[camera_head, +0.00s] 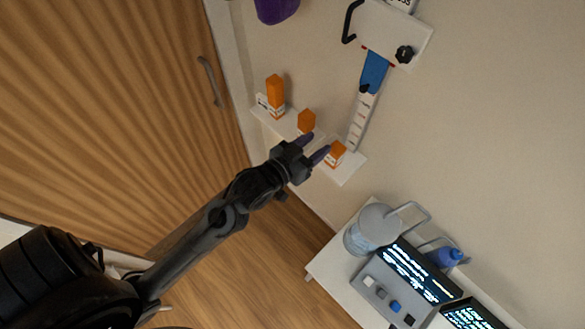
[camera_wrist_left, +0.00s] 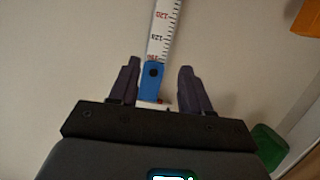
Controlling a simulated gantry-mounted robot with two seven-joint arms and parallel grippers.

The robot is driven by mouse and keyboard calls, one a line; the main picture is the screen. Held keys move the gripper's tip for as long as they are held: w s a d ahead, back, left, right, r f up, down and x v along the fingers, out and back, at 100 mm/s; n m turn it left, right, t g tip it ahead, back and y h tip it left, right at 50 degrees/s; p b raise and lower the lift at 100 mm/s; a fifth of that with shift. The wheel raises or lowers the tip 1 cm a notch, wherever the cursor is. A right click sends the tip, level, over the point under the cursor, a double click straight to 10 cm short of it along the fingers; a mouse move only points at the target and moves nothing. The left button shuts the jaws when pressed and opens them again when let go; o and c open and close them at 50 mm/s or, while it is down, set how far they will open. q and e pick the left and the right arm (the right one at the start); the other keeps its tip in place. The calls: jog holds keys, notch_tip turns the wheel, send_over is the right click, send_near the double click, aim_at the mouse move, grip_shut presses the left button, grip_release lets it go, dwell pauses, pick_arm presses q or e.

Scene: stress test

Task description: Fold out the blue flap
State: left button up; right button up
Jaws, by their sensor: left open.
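The blue flap (camera_head: 375,70) is on the wall in the head view, below a white panel (camera_head: 393,32) and at the upper end of a white scale strip (camera_head: 358,122). A black knob (camera_head: 364,88) sits at its lower end. In the left wrist view a blue piece (camera_wrist_left: 152,88) with a dark round spot, apparently this flap, shows between my fingers, with the numbered strip (camera_wrist_left: 163,30) beyond. My left gripper (camera_head: 313,147) is open, its purple fingers (camera_wrist_left: 160,68) either side of the blue piece in that view. Contact cannot be told. My right gripper is out of view.
Orange boxes (camera_head: 275,90) stand on a white shelf (camera_head: 344,172) near my left gripper. A purple object (camera_head: 275,8) is at the top. A table at lower right holds a jug (camera_head: 370,228) and a device with a lit screen (camera_head: 415,272).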

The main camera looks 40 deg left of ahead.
pick_arm(q)
jog(key=s+f+g+p, duration=0.3)
jog(key=s, duration=0.5)
jog(key=shift+f+g, duration=0.3)
jog(key=shift+f, duration=0.1)
